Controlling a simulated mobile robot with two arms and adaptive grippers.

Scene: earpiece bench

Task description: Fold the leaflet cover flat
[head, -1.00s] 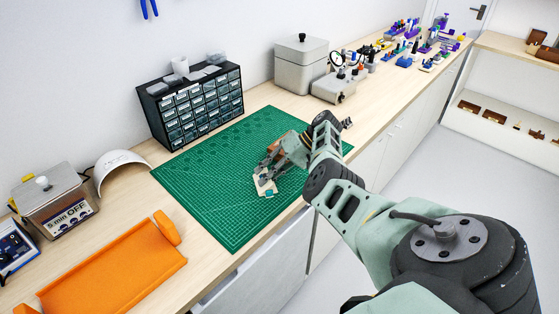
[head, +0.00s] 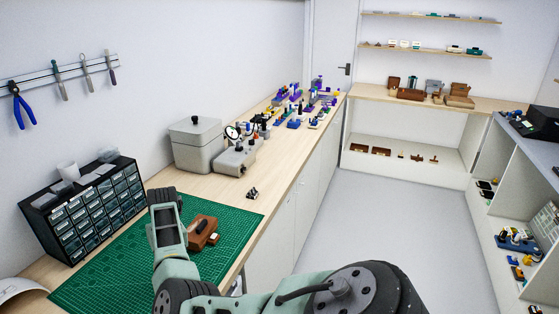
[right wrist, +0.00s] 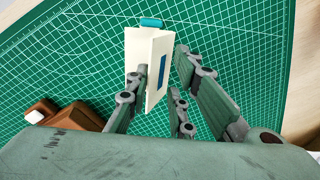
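The leaflet (right wrist: 155,75) shows in the right wrist view as a cream folded card, its panels apart at an angle. A blue mark is on one panel and a teal piece (right wrist: 151,23) is at its far end. My right gripper (right wrist: 160,82) is open, with its fingers on either side of the leaflet. I cannot tell whether a finger touches it. In the head view my right arm stands over the mat, and the leaflet and the gripper's fingertips are not visible there. My left gripper is in no view.
The green cutting mat (head: 120,283) lies on the wooden bench. A brown wooden block (head: 203,231) sits beside my right arm, and a small dark item (head: 252,193) lies near the mat's edge. A drawer cabinet (head: 90,210) and grey boxes (head: 197,143) stand behind.

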